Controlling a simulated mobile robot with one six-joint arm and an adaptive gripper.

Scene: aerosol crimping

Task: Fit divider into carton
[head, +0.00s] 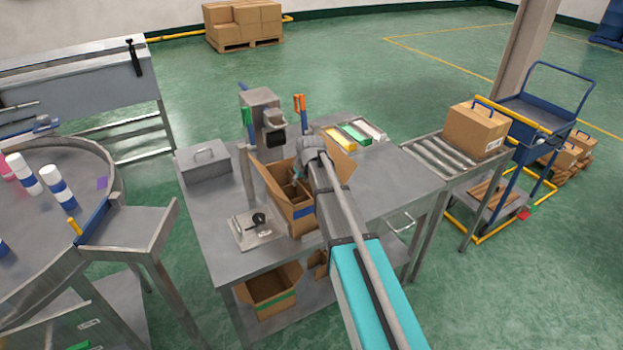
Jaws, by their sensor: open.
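An open cardboard carton (297,216) stands on the steel workbench with its flaps spread. My arm reaches over it from the front right, and my gripper (298,174) points down at the carton's mouth. The gripper is open; its fingertips are small and partly hidden by the arm and carton. Brown upright cardboard (285,189) shows inside the carton below the gripper and looks like the divider. I cannot tell how deep it sits or whether the fingers touch it.
A crimping stand (260,108) rises behind the carton. A metal plate with a black knob (256,226) lies front left, and a steel box (205,160) back left. Coloured bins (355,133) stand behind. The bench's right side (395,182) is clear up to the roller conveyor (440,157).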

